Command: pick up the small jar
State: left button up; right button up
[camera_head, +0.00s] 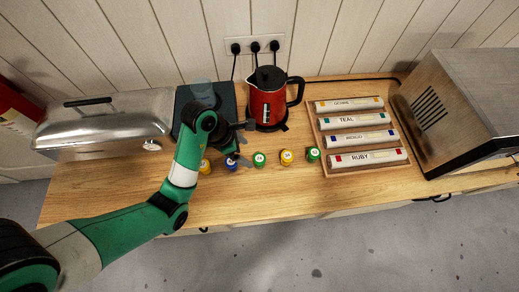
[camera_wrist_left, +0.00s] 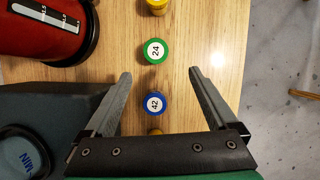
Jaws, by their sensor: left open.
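Several small jars with coloured lids stand in a row on the wooden counter. A blue-lidded jar marked 42 (camera_wrist_left: 154,103) sits between the fingers of my left gripper (camera_wrist_left: 160,75) in the left wrist view, with space on both sides. A green-lidded jar marked 24 (camera_wrist_left: 154,51) is just beyond the fingertips. A yellow-lidded jar (camera_wrist_left: 157,5) is at the top edge, and another is mostly hidden behind the gripper body. In the head view, my open, empty left gripper (camera_head: 243,147) hangs above the blue jar (camera_head: 231,163). The right gripper is not in view.
A red kettle (camera_head: 267,100) stands close behind the jars. A dark scale-like device (camera_head: 184,99) is behind my left arm. A tray of labelled rolls (camera_head: 367,177) lies right, beside a metal box (camera_head: 465,105). A chrome-lidded appliance (camera_head: 105,122) is left. The front counter strip is clear.

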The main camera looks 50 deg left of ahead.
aim_at(258, 158)
pick_arm(q)
jog(key=b+x, duration=0.6)
jog(key=shift+w+f+b, duration=0.1)
jog(key=shift+f+b, duration=0.15)
jog(key=shift+b, duration=0.05)
jog(key=shift+w+r, duration=0.1)
jog(key=x, duration=0.5)
jog(key=shift+w+a, duration=0.2)
jog(key=shift+w, duration=0.1)
grip_shut()
jog(key=shift+r, duration=0.1)
